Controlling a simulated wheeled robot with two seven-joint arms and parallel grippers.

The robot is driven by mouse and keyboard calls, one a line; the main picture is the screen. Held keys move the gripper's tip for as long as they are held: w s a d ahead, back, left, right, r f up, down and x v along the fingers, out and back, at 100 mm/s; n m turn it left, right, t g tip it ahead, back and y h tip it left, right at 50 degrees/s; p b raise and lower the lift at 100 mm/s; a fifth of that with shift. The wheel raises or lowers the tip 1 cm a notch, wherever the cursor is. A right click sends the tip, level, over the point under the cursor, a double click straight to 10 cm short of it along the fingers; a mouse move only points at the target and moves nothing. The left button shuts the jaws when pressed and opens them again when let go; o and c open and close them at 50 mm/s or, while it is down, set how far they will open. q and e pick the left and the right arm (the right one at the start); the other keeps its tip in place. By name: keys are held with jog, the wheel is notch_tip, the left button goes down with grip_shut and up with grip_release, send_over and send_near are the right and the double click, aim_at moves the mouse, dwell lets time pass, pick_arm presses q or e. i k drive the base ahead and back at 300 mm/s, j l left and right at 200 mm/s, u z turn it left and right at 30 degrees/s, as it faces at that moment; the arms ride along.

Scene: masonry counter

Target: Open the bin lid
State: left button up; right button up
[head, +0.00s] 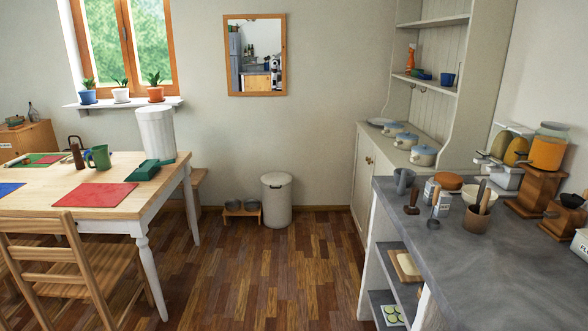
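A cream cylindrical bin (277,207) stands upright on the floor against the far wall, near the middle of the head view. Its round lid (277,179) lies flat on top and looks closed. A small dark mark shows near the lid's front. Neither of my grippers is in view, so their places relative to the bin do not show.
A low pet-bowl stand (242,211) sits just left of the bin. A wooden table (130,174) and chair (75,260) stand at left, a grey counter (480,245) and white cabinet (366,185) at right. The wooden floor (265,275) between is clear.

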aim_at(277, 178)
jog(key=i, duration=4.7)
